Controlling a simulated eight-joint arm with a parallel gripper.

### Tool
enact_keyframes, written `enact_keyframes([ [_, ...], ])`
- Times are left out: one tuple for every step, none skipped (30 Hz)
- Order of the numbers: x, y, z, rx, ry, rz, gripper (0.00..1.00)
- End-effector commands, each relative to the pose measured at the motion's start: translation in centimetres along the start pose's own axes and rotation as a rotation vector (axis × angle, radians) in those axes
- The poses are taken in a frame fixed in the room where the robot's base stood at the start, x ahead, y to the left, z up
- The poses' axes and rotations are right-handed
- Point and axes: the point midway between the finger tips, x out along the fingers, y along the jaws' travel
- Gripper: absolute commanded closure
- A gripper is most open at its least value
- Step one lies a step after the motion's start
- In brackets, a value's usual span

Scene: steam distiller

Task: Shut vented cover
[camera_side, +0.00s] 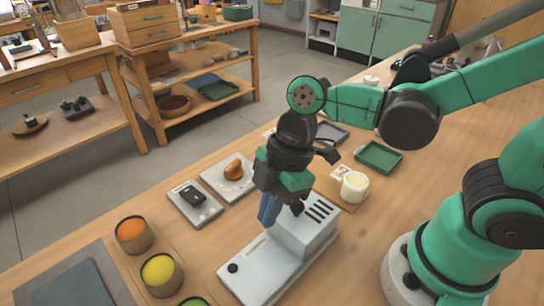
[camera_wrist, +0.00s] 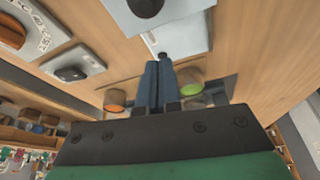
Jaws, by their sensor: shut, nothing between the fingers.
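The steam distiller is a pale grey-white unit with a long low base (camera_side: 258,265) and a black round button at its near left end. The vented cover (camera_side: 318,212) is the raised boxy part at the base's right end, with several dark slots on top. My gripper (camera_side: 266,221) points down with blue fingers together and empty, at the left side of the cover, over the base. I cannot tell whether the fingers touch the cover. In the wrist view the closed fingertips (camera_wrist: 160,63) lie below the pale unit (camera_wrist: 185,32), which has a dark round part at the top edge.
Orange (camera_side: 131,232) and yellow (camera_side: 159,272) pots stand left of the unit. A cream-filled jar (camera_side: 353,187) and a green tray (camera_side: 378,157) are to the right.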

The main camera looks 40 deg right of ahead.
Motion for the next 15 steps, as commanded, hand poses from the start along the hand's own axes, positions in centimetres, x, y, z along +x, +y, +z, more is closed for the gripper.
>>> enact_keyframes([
  [-0.6, -0.1, 0.0, 0.001, 0.000, 0.000, 1.00],
  [-0.9, -0.1, 0.0, 0.000, 0.001, 0.000, 1.00],
  [-1.4, 0.0, 0.0, 0.000, 0.001, 0.000, 1.00],
  [-1.7, 0.0, 0.0, 0.000, 0.001, 0.000, 1.00],
  [-2.1, 0.0, 0.0, 0.001, 0.001, 0.000, 1.00],
  [-2.7, 0.0, 0.0, 0.001, 0.001, 0.000, 1.00],
  [-3.1, -0.1, 0.0, 0.001, 0.001, -0.001, 1.00],
  [-3.5, -0.1, 0.0, 0.000, 0.001, -0.001, 1.00],
  [-4.1, 0.0, -0.1, 0.000, 0.001, -0.001, 1.00],
  [-4.6, 0.0, -0.1, 0.001, 0.001, -0.001, 1.00],
  [-5.0, 0.0, -0.1, 0.001, 0.001, -0.001, 1.00],
  [-5.5, -0.1, -0.1, 0.001, 0.001, -0.001, 1.00],
  [-5.8, -0.1, -0.1, 0.000, 0.002, -0.001, 1.00],
  [-6.2, -0.1, -0.1, 0.000, 0.002, -0.001, 1.00],
  [-6.6, 0.0, -0.1, 0.000, 0.002, 0.000, 1.00],
])
